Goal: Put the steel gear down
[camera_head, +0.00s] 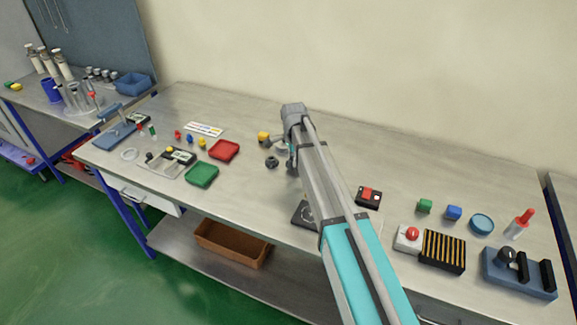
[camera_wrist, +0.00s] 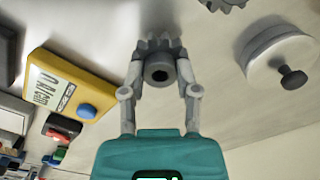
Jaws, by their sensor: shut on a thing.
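The steel gear (camera_wrist: 158,45) is a grey toothed wheel with a round hub and a dark centre hole. In the wrist view my gripper (camera_wrist: 160,72) is shut on it, one finger on each side. The gear is over the pale bench surface; I cannot tell whether it touches it. In the head view my arm hides most of the gripper and the held gear. A second dark gear (camera_wrist: 224,3) is cut off at the top edge of the wrist view.
In the wrist view, a yellow box with a blue button (camera_wrist: 85,111) is to the left and a pale round lid with a dark knob (camera_wrist: 293,78) to the right. The head view shows the bench (camera_head: 245,105), a red tray (camera_head: 224,150) and a green tray (camera_head: 201,175).

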